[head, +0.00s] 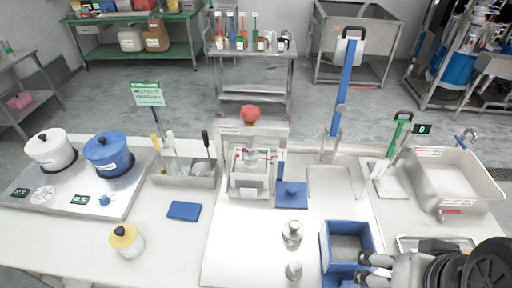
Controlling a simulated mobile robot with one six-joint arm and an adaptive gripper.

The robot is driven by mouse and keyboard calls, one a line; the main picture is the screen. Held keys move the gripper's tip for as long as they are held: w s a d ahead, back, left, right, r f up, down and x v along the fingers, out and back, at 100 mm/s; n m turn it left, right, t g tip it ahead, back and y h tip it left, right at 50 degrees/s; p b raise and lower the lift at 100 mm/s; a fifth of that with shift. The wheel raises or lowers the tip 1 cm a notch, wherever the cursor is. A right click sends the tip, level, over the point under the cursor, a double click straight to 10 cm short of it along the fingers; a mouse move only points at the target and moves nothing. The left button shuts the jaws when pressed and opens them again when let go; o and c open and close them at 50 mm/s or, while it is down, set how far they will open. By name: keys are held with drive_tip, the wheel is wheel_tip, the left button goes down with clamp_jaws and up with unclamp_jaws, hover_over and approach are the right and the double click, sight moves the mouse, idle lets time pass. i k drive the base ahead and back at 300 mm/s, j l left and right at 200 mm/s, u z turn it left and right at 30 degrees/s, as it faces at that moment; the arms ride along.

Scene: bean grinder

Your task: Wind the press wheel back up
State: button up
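The press (232,180) is a pale metal frame standing near the middle of the table. A red knobbed wheel (250,113) sits on top of it. A white block with red marks is inside the frame; how far the press is wound down is too small to tell. My gripper (361,268) is at the bottom right, over the blue bin's right side, well apart from the press and to its lower right. Its two dark fingers are spread with a gap between them, and nothing shows in it.
A blue bin (326,252) and two small metal pieces (292,233) stand in front of the press. A blue block (291,196) and a tall blue-handled tool (346,88) are to its right. A utensil tray (185,180) and two pots (108,150) are left. The table's front middle is mostly clear.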

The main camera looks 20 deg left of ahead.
sight(251, 113)
drive_tip(key=j+z, duration=0.15)
drive_tip(key=j, duration=0.75)
drive_tip(key=k+j+z, duration=0.1)
drive_tip(key=j, duration=0.75)
